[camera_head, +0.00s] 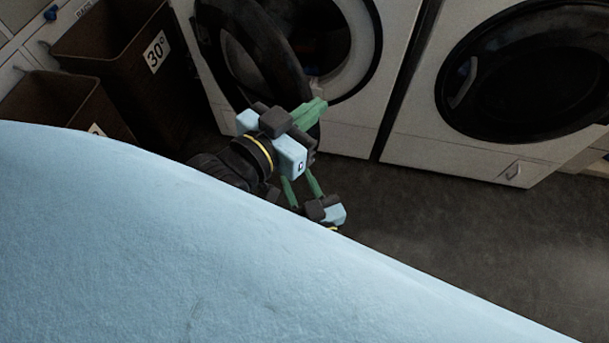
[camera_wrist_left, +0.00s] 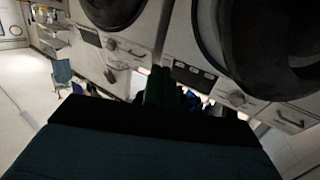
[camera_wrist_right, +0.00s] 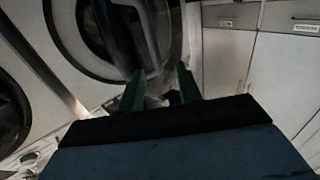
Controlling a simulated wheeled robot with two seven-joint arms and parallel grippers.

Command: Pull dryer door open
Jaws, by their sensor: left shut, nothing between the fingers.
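Two white front-loading machines stand side by side; I cannot tell which is the dryer. The left machine (camera_head: 352,115) has its round dark door (camera_head: 245,45) swung open to the left, showing the drum opening. The right machine's dark round door (camera_head: 525,70) is closed, with a handle (camera_head: 463,84) at its left. My left gripper (camera_head: 318,105) is shut and empty, overlapping the open door's lower right edge in the head view; contact is unclear. My right gripper (camera_head: 300,186) is open and empty below it. The open door also shows beyond its fingers in the right wrist view (camera_wrist_right: 135,30).
Brown laundry bins (camera_head: 120,55) stand at the left, one labelled 30°. A large light-blue surface (camera_head: 150,240) fills the lower left of the head view, hiding parts of my arms. Bare dark floor (camera_head: 440,225) lies in front of the machines.

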